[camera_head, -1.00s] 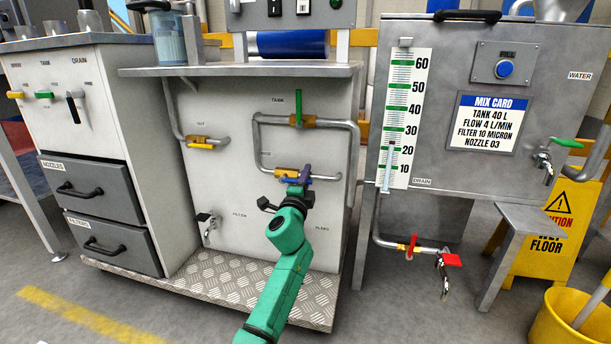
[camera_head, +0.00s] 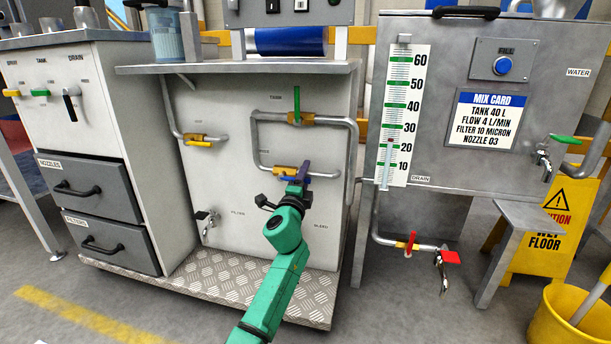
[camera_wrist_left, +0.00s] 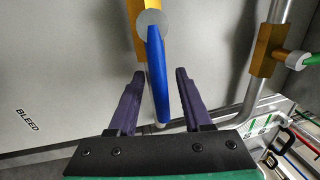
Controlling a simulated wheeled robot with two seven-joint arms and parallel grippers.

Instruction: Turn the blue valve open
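The blue valve's handle (camera_wrist_left: 157,80) is a long flat lever below a round grey cap in the left wrist view. It hangs from a brass body on the lower pipe run of the white panel. In the head view the brass body (camera_head: 284,171) shows just left of my gripper, and the handle is hard to tell from my purple fingers. My left gripper (camera_wrist_left: 160,74) is open, with one finger on each side of the handle and visible gaps to it. It also shows in the head view (camera_head: 298,182) at the end of the green arm. My right gripper is not in view.
A green-handled valve (camera_head: 296,112) sits above on the same pipe loop. A yellow-handled valve (camera_head: 197,140) is to the left, with a small tap (camera_head: 206,220) below it. A grey tank (camera_head: 460,110) with a red drain valve (camera_head: 411,243) stands to the right.

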